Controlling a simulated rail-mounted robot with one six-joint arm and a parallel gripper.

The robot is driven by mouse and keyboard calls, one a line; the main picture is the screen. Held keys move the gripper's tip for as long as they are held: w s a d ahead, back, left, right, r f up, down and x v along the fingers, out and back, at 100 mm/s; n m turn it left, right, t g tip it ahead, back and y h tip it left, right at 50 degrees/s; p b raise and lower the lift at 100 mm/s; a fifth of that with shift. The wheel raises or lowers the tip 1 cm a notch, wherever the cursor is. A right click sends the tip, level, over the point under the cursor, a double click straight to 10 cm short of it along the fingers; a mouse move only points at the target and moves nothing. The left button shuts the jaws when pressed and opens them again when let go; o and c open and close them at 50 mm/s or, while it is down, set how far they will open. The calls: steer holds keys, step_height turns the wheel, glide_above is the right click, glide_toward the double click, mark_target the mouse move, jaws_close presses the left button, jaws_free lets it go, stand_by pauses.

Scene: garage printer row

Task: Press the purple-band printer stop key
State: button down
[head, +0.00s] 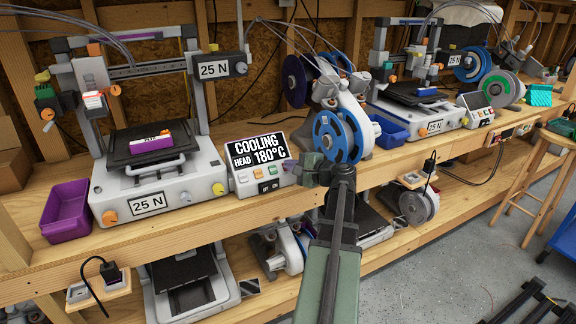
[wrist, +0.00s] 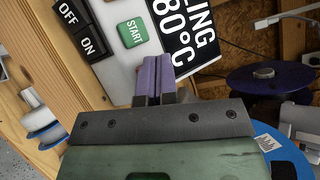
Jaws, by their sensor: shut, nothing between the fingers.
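The control panel (head: 258,165) stands right of the front left printer (head: 155,185). Its display reads COOLING, HEAD 180°C. A purple-and-white box (head: 152,142) lies on that printer's bed. My gripper (head: 299,168) is at the panel's right edge. In the wrist view my gripper (wrist: 152,68) is shut and empty, its purple-grey fingers in front of the panel face. The green START key (wrist: 132,32) shows just beyond the fingertips. No key marked STOP is readable; the fingers cover part of the panel. I cannot tell whether they touch it.
OFF and ON switches (wrist: 80,28) sit left of START in the wrist view. A blue spool (head: 338,136) stands close beside my gripper. A purple bin (head: 66,211) is at the far left. A second printer and panel (head: 484,108) stand further right along the bench.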

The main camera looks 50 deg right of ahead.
steer(key=shift+s+a+r, duration=0.15)
steer(key=shift+s+r, duration=0.15)
steer(key=shift+r, duration=0.05)
steer(key=s+r+p, duration=0.1)
steer(key=s+a+r+p, duration=0.1)
steer(key=s+r+p, duration=0.1)
steer(key=p, duration=0.1)
steer(key=shift+s+a+r, duration=0.1)
steer(key=shift+a+r, duration=0.15)
steer(key=shift+r, duration=0.05)
stand_by(0.7)
